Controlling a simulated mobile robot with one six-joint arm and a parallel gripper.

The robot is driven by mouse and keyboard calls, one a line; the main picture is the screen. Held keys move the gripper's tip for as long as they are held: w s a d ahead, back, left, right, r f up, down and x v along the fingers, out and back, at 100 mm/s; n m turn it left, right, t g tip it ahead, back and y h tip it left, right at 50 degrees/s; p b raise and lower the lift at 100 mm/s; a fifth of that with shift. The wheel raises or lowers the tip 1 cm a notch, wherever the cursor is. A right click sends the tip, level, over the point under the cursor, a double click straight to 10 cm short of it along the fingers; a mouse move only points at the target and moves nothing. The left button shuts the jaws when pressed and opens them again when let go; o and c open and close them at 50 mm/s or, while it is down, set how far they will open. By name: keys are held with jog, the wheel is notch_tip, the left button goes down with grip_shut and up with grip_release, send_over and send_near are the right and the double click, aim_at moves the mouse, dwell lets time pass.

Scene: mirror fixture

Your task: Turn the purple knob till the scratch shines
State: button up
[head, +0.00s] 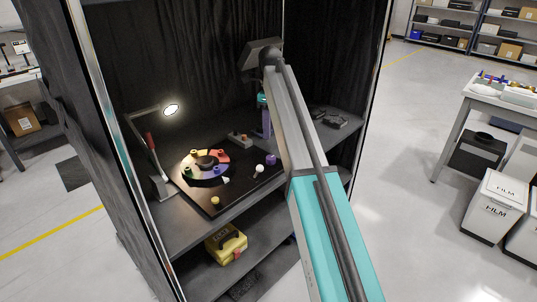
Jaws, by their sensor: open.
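A round fixture (184,174) with coloured segments and small coloured knobs lies on a dark board on the shelf. A short purple knob-like piece (270,159) stands at the board's right side, beside a white ball on a thin stem (258,170). Nothing is seen touching the purple piece. My arm crosses in front from the lower right up to the shelf's back, and its end is dark and partly hidden. I cannot make out gripper fingers. The scratch is too small to see, and no shine is distinguishable.
A lit lamp (170,109) leans over the fixture from the left. A teal and purple upright object (266,122) stands behind the board, next to my arm. Dark curtains and posts enclose the shelf. A yellow case (226,243) sits below.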

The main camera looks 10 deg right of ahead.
aim_at(270, 158)
notch_tip(270, 158, down, 12)
jog(key=p, duration=0.2)
jog(key=shift+f+p, duration=0.2)
jog(key=shift+p, duration=0.2)
jog(key=c, duration=1.1)
jog(key=shift+o, duration=0.2)
jog(key=shift+n, duration=0.5)
jog(key=n, duration=0.3)
jog(key=shift+s, duration=0.1)
jog(key=n, duration=0.9)
jog(key=shift+s, duration=0.1)
jog(key=n, duration=0.5)
